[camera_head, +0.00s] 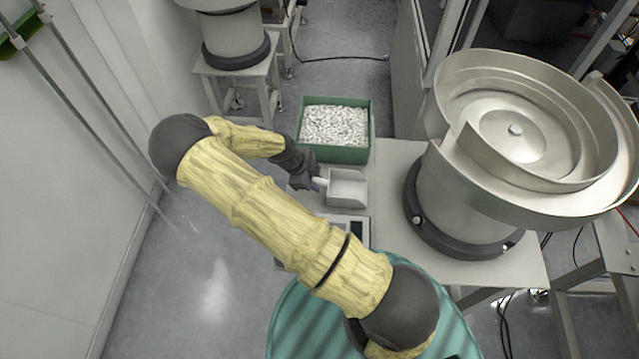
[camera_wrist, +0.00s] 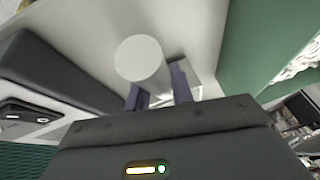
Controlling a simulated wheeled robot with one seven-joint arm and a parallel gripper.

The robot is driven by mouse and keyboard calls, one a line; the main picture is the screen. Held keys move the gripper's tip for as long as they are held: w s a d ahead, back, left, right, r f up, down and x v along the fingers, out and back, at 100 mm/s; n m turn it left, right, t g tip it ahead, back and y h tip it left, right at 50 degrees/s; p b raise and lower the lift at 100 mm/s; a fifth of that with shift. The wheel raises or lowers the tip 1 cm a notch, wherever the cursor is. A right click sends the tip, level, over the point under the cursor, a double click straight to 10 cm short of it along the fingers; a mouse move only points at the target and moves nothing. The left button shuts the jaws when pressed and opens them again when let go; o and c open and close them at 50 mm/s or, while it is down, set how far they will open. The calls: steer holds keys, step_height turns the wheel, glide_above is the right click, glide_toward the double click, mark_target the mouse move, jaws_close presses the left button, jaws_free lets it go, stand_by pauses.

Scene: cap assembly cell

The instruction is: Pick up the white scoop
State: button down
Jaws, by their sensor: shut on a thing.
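The white scoop (camera_head: 347,187) is on the grey table, just in front of the green bin, with its handle pointing left. My gripper (camera_head: 314,183) is at the handle from the left and is shut on it. In the wrist view the round end of the scoop's handle (camera_wrist: 140,60) shows between the two fingers of my gripper (camera_wrist: 160,92). The scoop's bowl is mostly hidden behind the handle there. I cannot tell whether the scoop still touches the table.
A green bin (camera_head: 333,153) full of small white parts stands right behind the scoop. A large metal bowl feeder (camera_head: 445,205) stands to the right on the table (camera_head: 392,165). A flat device with a dark panel (camera_head: 357,230) lies in front of the scoop.

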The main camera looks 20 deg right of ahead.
step_height(320, 180, up, 9)
steer(key=shift+f, duration=0.1)
stand_by(0.9)
